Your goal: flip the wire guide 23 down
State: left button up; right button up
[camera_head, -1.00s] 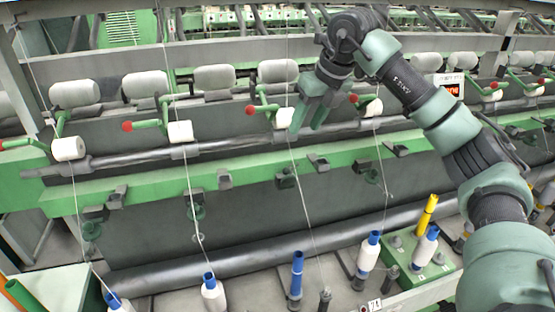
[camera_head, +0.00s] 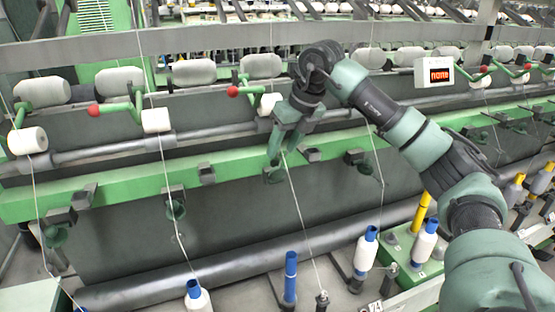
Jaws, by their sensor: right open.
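My right gripper (camera_head: 283,150) is open, its fingers pointing down in front of the green rail. A small dark wire guide (camera_head: 273,174) is at the rail just below the fingertips; I cannot tell whether they touch it, and the gripper hides part of it. Similar guides sit along the rail, one to the left (camera_head: 174,205) and one to the right (camera_head: 355,158). No number 23 is readable on any guide. A thread (camera_head: 296,190) runs down past the gripper to the spindle area. My left gripper is not in view.
The green rail (camera_head: 130,185) crosses the frame, with grey rollers (camera_head: 195,72) and red-knobbed green levers (camera_head: 240,90) above it. Below stand a blue tube (camera_head: 290,275) and white bobbins (camera_head: 364,255). A lit display (camera_head: 440,76) is at right.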

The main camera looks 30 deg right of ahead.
aim_at(277, 161)
jog(key=p+x, duration=0.1)
jog(key=x, duration=0.4)
jog(key=shift+c, duration=0.4)
grip_shut()
dwell(1.0)
